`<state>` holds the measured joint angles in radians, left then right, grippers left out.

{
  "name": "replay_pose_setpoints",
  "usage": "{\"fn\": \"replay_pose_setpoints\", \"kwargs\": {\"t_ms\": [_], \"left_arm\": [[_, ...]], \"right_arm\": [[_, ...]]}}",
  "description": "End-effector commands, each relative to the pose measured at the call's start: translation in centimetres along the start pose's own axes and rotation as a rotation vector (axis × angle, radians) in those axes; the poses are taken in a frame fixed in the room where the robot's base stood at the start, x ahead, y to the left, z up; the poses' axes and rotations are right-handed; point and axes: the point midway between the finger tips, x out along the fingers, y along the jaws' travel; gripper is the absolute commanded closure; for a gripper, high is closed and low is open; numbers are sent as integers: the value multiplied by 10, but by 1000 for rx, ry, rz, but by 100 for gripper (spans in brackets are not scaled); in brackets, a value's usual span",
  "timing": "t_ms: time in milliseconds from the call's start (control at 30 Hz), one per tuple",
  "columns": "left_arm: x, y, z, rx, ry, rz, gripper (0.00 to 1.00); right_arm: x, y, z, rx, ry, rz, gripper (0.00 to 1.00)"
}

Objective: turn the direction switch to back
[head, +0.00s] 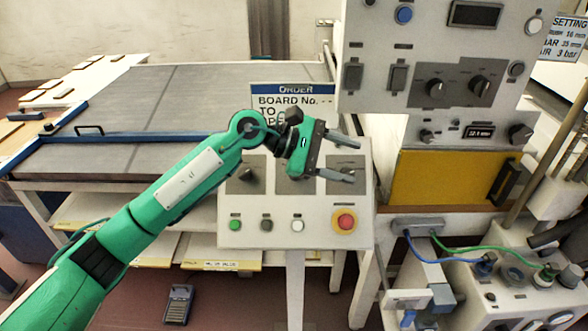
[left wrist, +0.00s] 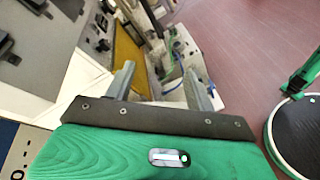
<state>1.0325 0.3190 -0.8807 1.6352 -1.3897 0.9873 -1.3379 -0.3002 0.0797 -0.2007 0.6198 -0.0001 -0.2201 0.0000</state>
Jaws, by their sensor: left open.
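A sloped grey control box (head: 320,239) stands in the middle of the head view with a row of dark switch plates on its upper part. The left plate (head: 246,174) shows a black knob; the other plates are partly hidden by my gripper. I cannot read their labels, so I cannot tell which is the direction switch or how it is set. My left gripper (head: 357,163) is open and empty, in front of the box's upper right part. Its two fingers also show apart in the left wrist view (left wrist: 160,72). My right gripper is not in view.
The box also carries a green button (head: 235,225), a white button (head: 297,226) and a red stop button (head: 344,221). An order sign (head: 282,92) stands behind my gripper. A tall panel with knobs (head: 480,86) and a yellow door (head: 440,178) are at right. A conveyor table (head: 150,95) is at left.

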Motion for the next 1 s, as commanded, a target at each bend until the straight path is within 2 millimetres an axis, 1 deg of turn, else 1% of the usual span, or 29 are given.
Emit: {"fn": "replay_pose_setpoints", "kwargs": {"t_ms": [33,100,167,233,300,400,500,567,667,833,1000], "left_arm": [[-9,6,-11,86,96,-68,45],[-24,11,-28,193,227,-174,45],[-42,17,-42,270,337,-263,45],[-66,24,-55,341,454,-361,45],[-89,32,-64,391,554,-447,45],[-118,41,-72,431,660,-541,45],[-136,46,-75,449,720,-597,45],[-141,47,-76,453,736,-614,45],[-140,46,-80,453,743,-623,45],[-125,36,-97,451,739,-624,45],[-103,24,-124,450,736,-623,45]], "right_arm": [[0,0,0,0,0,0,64],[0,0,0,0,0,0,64],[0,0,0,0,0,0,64],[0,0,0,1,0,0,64],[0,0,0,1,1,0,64],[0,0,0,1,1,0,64],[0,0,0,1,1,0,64],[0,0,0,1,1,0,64],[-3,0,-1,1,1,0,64],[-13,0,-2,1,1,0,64],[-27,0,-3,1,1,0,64]]}}
